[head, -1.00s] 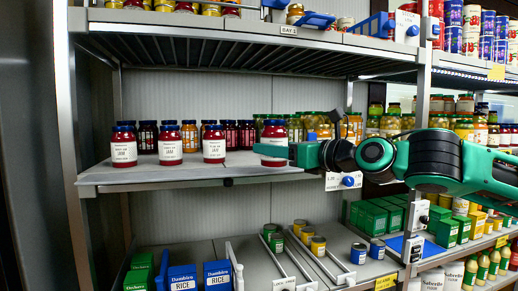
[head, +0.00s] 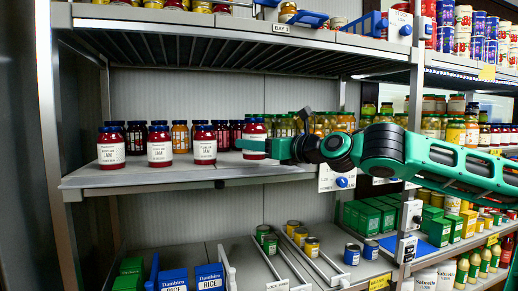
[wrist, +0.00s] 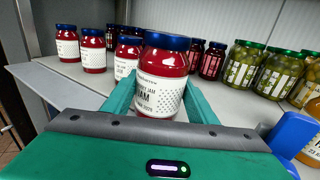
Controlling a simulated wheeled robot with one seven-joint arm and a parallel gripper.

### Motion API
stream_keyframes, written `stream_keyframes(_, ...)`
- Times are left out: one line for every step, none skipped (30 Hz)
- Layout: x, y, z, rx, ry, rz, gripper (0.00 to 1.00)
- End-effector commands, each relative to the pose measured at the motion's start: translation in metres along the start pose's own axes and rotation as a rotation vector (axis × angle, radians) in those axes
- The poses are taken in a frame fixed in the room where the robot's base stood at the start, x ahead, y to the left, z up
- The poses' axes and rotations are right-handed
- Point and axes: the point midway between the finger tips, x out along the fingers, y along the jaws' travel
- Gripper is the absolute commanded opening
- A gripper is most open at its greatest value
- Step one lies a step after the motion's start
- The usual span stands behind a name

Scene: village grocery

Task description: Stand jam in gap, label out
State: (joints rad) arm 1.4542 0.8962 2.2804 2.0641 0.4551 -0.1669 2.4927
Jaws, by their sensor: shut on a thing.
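My gripper (wrist: 158,98) is shut on a red jam jar (wrist: 163,75) with a dark blue lid, upright, its white label turned toward the wrist camera. In the head view the held jam jar (head: 255,128) is at the right end of the front row of jam jars, beside the jar (head: 204,147) to its left with a narrow space between them. Two more jam jars (head: 160,150) (head: 111,150) stand further left, labels out. The green fingers hide part of the held jar's sides. I cannot tell whether its base touches the shelf.
Darker jars (head: 179,135) stand behind the front row. Green-lidded jars (wrist: 244,62) stand to the right at the back. A blue piece (wrist: 294,135) is close on my gripper's right in the wrist view. The shelf's front strip (head: 150,176) is bare.

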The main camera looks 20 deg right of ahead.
Motion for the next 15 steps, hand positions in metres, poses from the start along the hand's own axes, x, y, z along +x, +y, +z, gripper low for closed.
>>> stream_keyframes(0.006, -0.002, 0.001, 0.002, -0.002, 0.0, 0.12)
stream_keyframes(0.009, -0.004, 0.002, 0.002, -0.003, 0.001, 0.12)
stream_keyframes(0.013, -0.006, 0.002, 0.002, -0.003, 0.002, 0.12)
stream_keyframes(0.015, -0.007, 0.002, 0.002, -0.003, 0.002, 0.12)
stream_keyframes(0.018, -0.009, 0.002, 0.002, -0.003, 0.002, 0.12)
stream_keyframes(0.023, -0.011, 0.002, 0.002, -0.004, 0.002, 0.12)
stream_keyframes(0.026, -0.013, 0.002, 0.002, -0.003, 0.001, 0.12)
stream_keyframes(0.029, -0.014, 0.001, 0.001, -0.002, 0.001, 0.12)
stream_keyframes(0.033, -0.016, 0.002, 0.001, -0.003, 0.001, 0.12)
stream_keyframes(0.036, -0.018, 0.002, 0.002, -0.003, 0.001, 0.12)
stream_keyframes(0.039, -0.02, 0.002, 0.002, -0.003, 0.001, 0.12)
stream_keyframes(0.043, -0.022, 0.002, 0.002, -0.003, 0.001, 0.12)
stream_keyframes(0.045, -0.023, 0.002, 0.002, -0.003, 0.001, 0.12)
stream_keyframes(0.049, -0.025, 0.002, 0.002, -0.003, 0.001, 0.12)
stream_keyframes(0.053, -0.027, 0.002, 0.001, -0.003, 0.001, 0.12)
